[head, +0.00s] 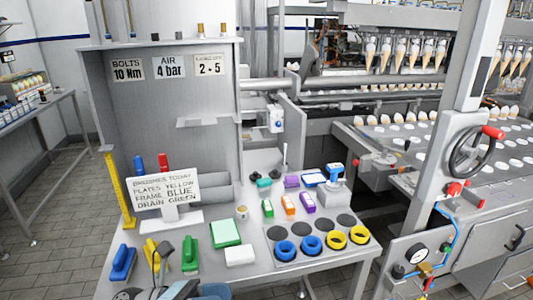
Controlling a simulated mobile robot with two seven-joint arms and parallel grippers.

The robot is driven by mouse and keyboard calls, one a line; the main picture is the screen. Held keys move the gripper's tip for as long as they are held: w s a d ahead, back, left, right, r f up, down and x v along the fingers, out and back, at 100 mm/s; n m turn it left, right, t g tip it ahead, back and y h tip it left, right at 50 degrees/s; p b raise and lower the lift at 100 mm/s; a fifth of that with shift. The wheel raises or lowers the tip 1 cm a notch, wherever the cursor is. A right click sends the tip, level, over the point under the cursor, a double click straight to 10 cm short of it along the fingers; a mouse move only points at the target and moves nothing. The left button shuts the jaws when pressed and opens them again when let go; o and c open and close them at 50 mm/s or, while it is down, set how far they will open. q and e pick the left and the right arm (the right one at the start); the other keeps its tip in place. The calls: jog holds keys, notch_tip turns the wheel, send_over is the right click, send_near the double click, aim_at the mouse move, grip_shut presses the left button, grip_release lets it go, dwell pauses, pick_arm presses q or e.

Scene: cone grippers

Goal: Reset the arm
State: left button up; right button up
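Dark grey and black parts (162,262) rise from the bottom edge at the left front of the metal bench (265,262). They look like my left gripper, in front of a yellow-handled brush (150,250). I cannot make out its fingers well enough to tell whether it is open or shut, or whether it touches the brush. My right gripper does not show.
A blue brush (123,262), a green brush (190,256), a green block (225,233) and a white block (240,255) stand close by. A sign (166,190) stands behind. Blue rings (285,250) and yellow rings (359,235) lie at the right. A handwheel (477,150) is farther right.

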pick_arm(q)
jog(key=a+f+n+t+y, duration=0.2)
jog(key=f+n+t+y, duration=0.25)
jog(key=n, duration=0.65)
jog(key=w+a+f+n+t+y, duration=0.1)
jog(key=a+f+n+t+y, duration=0.35)
jog(key=n, duration=0.65)
jog(key=a+f+n+t+y, duration=0.1)
jog(key=f+n+t+y, duration=0.2)
jog(key=f+n+t, duration=0.55)
jog(key=s+a+f+n+g+y, duration=0.3)
jog(key=s+f+n+g+y, duration=0.3)
jog(key=s+f+n, duration=0.65)
notch_tip(320, 180, up, 12)
jog(key=w+n+g+h+p, duration=0.1)
jog(key=p, duration=1.1)
jog(key=shift+a+f, duration=0.15)
jog(key=shift+a, duration=0.05)
